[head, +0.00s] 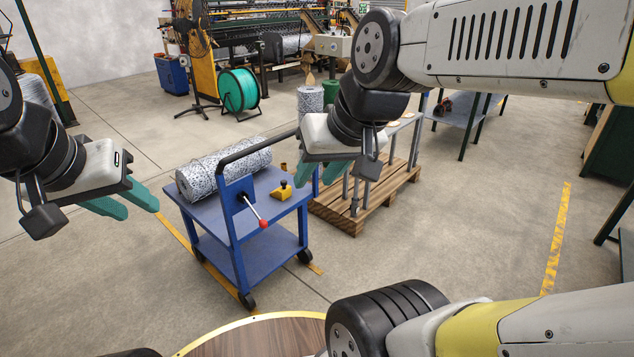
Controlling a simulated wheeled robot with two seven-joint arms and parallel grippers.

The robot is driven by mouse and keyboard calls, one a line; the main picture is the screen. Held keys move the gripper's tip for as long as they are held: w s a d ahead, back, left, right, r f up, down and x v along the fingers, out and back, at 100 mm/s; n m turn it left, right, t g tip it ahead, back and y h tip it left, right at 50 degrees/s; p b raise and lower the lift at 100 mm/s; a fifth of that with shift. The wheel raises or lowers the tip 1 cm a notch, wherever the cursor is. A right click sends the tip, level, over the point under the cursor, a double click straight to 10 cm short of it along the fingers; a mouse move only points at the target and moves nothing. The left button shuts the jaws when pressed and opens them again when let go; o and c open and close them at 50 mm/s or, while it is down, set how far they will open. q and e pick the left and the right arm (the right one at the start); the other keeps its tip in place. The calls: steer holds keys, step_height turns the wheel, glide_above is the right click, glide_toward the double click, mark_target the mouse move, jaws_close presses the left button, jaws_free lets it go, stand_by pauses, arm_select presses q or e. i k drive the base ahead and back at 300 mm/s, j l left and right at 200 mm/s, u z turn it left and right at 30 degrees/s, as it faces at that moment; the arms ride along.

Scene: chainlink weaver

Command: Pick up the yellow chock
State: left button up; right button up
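The yellow chock (282,191) is a small wedge with a dark knob on top. It sits on the top deck of the blue cart (222,207), near its right side. My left gripper (139,210) is in the air left of the cart, its teal fingers apart and empty. My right gripper (319,178) is in the air up and to the right of the chock in the picture, apart from it. Its teal fingers look spread with nothing between them, partly hidden by its own body.
The cart has a dark push handle and a red-knobbed lever (262,222). A wooden pallet (385,196) with metal posts stands right of it. A round wooden tabletop (262,338) is in front; floor between is clear.

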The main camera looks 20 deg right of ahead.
mark_target(283, 193)
steer(key=z, duration=0.35)
steer(key=i+j+z, duration=0.15)
steer(key=i, duration=0.3)
steer(key=i+j+z, duration=0.15)
steer(key=i, duration=0.3)
steer(key=i+j+z, duration=0.2)
steer(key=i, duration=0.25)
